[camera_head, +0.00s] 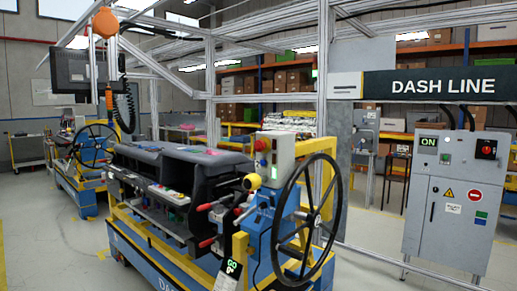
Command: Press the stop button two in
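A grey control cabinet (441,212) stands at the right, with a green "ON" display (428,142). A red round knob or button (487,149) sits at its upper right. A red round sign-like mark with a white bar (474,195) is lower on its front. A pale control box (285,158) with green lights stands on the dashboard module's cart, behind the black handwheel (306,220). No number shows that tells which is stop button two. Neither of my grippers is in view.
The black dashboard module (180,170) rests on a blue and yellow cart (150,250) in the centre-left foreground. A second cart with a handwheel (95,145) stands behind at left. Metal frame posts stand behind.

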